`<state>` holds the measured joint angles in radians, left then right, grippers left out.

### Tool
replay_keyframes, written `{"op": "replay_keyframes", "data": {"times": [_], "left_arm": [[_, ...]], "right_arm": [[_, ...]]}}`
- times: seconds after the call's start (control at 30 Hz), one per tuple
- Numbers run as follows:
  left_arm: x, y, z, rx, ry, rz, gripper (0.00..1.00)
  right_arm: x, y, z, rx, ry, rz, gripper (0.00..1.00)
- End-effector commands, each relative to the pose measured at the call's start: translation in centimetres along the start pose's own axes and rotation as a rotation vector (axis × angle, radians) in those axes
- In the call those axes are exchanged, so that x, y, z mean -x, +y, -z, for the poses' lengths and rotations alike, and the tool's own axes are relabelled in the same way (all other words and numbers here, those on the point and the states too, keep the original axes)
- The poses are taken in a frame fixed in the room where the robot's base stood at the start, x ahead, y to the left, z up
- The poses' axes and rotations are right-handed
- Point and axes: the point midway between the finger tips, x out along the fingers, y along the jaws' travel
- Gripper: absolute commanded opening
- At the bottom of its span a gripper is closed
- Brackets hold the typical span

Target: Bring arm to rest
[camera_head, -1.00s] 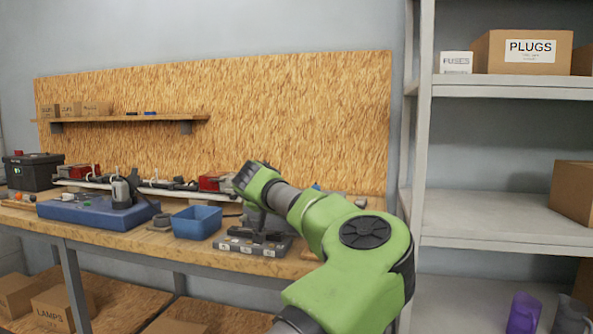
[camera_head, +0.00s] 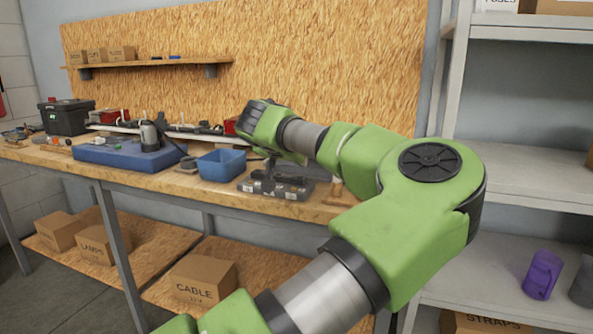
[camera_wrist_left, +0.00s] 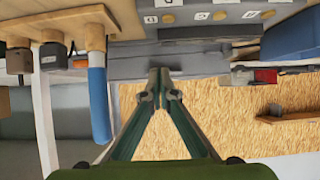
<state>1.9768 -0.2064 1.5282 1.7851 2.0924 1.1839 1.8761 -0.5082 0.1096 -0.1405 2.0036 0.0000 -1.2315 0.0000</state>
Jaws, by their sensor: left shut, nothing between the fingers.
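My left arm (camera_head: 365,160) comes up from the bottom of the head view, bends at an elbow on the right and reaches back left over the workbench. Its wrist end (camera_head: 262,122) shows in front of the back board, and the gripper itself is mostly hidden there. In the left wrist view my left gripper (camera_wrist_left: 160,82) has its two fingertips together, with nothing between them. That view is upside down, with the bench top along its upper edge. My right gripper is in neither view.
The workbench (camera_head: 235,199) holds a blue bin (camera_head: 221,163), a grey labelled tray (camera_head: 290,190) and a blue case (camera_head: 118,155). A wooden holder with a blue-handled tool (camera_wrist_left: 98,105) shows in the wrist view. A metal shelf (camera_head: 520,175) stands on the right.

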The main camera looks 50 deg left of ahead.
Motion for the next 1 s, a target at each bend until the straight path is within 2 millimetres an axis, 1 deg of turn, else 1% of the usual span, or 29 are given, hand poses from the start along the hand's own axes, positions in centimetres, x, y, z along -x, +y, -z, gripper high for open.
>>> {"op": "replay_keyframes", "data": {"times": [0.03,0.2,0.53,0.6,0.67,0.77,0.8,0.87,0.9,0.97,1.0], "left_arm": [[0.4,0.0,-0.6,0.002,0.002,0.001,0.00],[1.5,0.0,-1.8,0.001,0.001,0.001,0.00],[1.8,0.0,-2.2,-0.001,0.001,0.001,0.00],[1.8,-0.4,-2.5,-0.009,-0.007,0.015,0.00],[1.6,-1.4,-3.3,-0.031,-0.027,0.052,0.00],[1.7,-5.2,-5.7,-0.121,-0.097,0.189,0.00],[2.1,-7.4,-6.8,-0.179,-0.139,0.269,0.00],[3.3,-11.3,-8.6,-0.289,-0.218,0.410,0.00],[4.6,-14.0,-9.6,-0.377,-0.279,0.514,0.00],[7.1,-17.6,-10.4,-0.518,-0.375,0.669,0.00],[9.0,-19.6,-10.5,-0.615,-0.440,0.767,0.00]], "right_arm": [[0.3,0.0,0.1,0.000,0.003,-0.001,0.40],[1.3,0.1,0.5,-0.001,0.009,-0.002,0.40],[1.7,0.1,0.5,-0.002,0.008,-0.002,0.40],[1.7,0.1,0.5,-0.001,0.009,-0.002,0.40],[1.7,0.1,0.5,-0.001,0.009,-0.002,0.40],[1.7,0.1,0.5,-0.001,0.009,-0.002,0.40],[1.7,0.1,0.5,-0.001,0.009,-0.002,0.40],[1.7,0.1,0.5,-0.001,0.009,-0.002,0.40],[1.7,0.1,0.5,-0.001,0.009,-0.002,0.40],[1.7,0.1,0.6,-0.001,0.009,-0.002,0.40],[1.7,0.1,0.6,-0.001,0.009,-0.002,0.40]]}}
